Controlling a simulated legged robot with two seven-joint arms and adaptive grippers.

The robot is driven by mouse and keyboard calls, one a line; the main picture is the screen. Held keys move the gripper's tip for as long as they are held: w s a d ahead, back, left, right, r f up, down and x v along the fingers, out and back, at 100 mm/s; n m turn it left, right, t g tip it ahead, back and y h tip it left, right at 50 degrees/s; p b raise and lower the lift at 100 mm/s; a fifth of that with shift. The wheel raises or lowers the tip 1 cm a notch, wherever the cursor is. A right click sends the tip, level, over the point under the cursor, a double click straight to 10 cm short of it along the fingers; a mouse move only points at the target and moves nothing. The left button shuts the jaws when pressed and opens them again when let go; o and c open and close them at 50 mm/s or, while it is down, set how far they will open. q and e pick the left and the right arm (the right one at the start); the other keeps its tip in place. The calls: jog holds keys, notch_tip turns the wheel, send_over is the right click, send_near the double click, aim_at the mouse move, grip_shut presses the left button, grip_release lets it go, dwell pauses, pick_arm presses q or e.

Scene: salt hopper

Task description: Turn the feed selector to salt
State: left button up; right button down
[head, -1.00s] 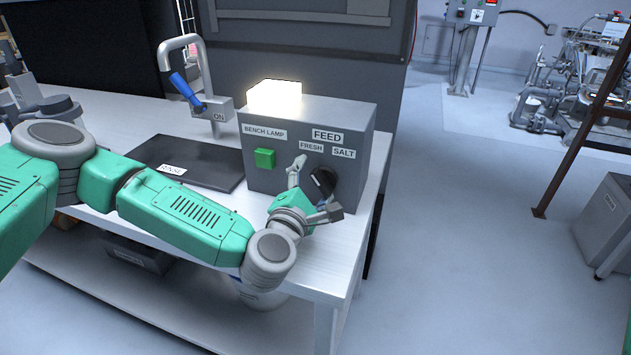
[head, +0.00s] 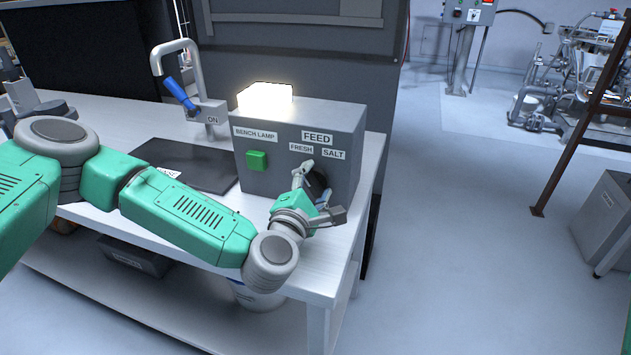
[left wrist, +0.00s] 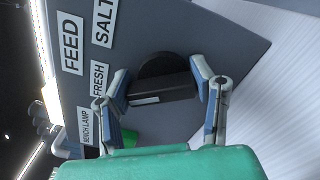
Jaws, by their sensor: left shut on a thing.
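The feed selector is a black knob (head: 319,182) on the front of the grey control box (head: 345,135), below the FRESH (head: 301,148) and SALT (head: 334,154) labels. In the left wrist view, the knob's bar (left wrist: 165,89) has a white mark at its left end. That end points nearer to the FRESH label (left wrist: 98,78) than to SALT (left wrist: 103,22). My left gripper (head: 317,190) is shut on the knob, with one finger on each end of the bar. In the head view the fingers partly hide the knob. My right gripper is not in view.
A green bench lamp button (head: 257,160) is left of the knob, and a lit lamp (head: 265,97) sits on the box. A dark rinse plate (head: 200,165) and a tap with a blue handle (head: 180,93) are further left.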

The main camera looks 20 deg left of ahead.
pick_arm(q)
jog(key=m, duration=0.1)
jog(key=m+p, duration=0.1)
jog(key=m, duration=0.2)
jog(key=shift+s+f, duration=0.1)
jog(key=shift+f, duration=0.15)
jog(key=m+p, duration=0.1)
jog(key=m, duration=0.2)
jog(key=shift+d+f+m+p, duration=0.1)
jog(key=shift+m+p, duration=0.2)
jog(key=shift+p, duration=0.05)
jog(key=m+p, duration=0.1)
jog(key=m, duration=0.2)
jog(key=shift+f+m, duration=0.1)
jog(key=shift+m, duration=0.3)
jog(key=shift+f+m+p, duration=0.1)
jog(key=shift+m+p, duration=0.2)
jog(key=shift+m, duration=0.6)
jog(key=o, duration=1.2)
jog(key=shift+c, duration=0.2)
jog(key=shift+s, duration=0.1)
